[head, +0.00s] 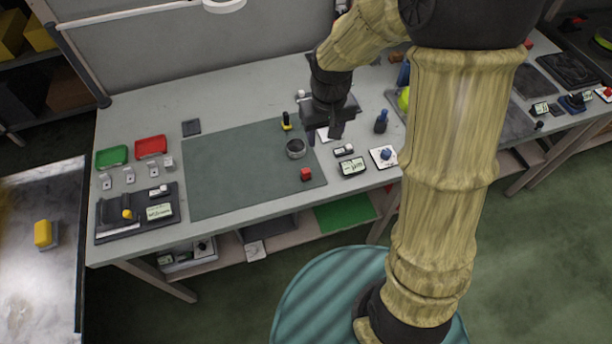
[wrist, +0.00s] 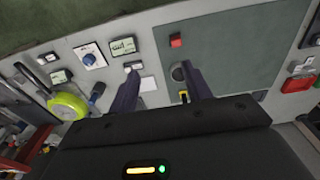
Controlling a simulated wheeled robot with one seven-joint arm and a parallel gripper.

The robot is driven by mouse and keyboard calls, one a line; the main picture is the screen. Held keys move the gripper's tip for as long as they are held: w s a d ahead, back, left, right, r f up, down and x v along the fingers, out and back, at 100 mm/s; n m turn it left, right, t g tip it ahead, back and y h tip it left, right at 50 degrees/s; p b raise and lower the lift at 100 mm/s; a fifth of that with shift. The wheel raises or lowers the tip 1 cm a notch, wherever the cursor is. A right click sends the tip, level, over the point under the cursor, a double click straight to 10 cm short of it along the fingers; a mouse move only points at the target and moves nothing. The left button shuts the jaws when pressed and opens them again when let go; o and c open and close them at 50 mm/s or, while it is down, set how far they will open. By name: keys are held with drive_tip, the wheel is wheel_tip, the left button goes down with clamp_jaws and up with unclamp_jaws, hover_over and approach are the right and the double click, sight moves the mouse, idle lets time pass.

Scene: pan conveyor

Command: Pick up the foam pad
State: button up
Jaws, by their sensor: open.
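A small flat white square (head: 324,134) lies on the grey table beside the green mat, partly hidden by my gripper in the head view. It also shows in the wrist view (wrist: 148,84), between the fingers. It may be the foam pad; I cannot tell for sure. My gripper (head: 324,137) is open and empty, pointing down above the white square.
On the green mat (head: 230,175) are a red cube (head: 306,174) and a yellow-black item (head: 286,122). A meter (head: 351,166), a blue-knobbed box (head: 384,157) and a blue bottle (head: 381,121) stand nearby. Red (head: 151,146) and green trays (head: 111,156) are at left. The mat's left part is clear.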

drive_tip(key=n, duration=0.1)
hover_over(306, 171)
wheel_tip(306, 171, down, 2)
drive_tip(key=shift+w+g, duration=0.1)
drive_tip(key=shift+g, duration=0.2)
wheel_tip(306, 171, down, 12)
drive_tip(key=shift+f+p, duration=0.15)
drive_tip(key=shift+p, duration=0.35)
drive_tip(key=shift+f+p, duration=0.75)
drive_tip(key=shift+f, duration=1.9)
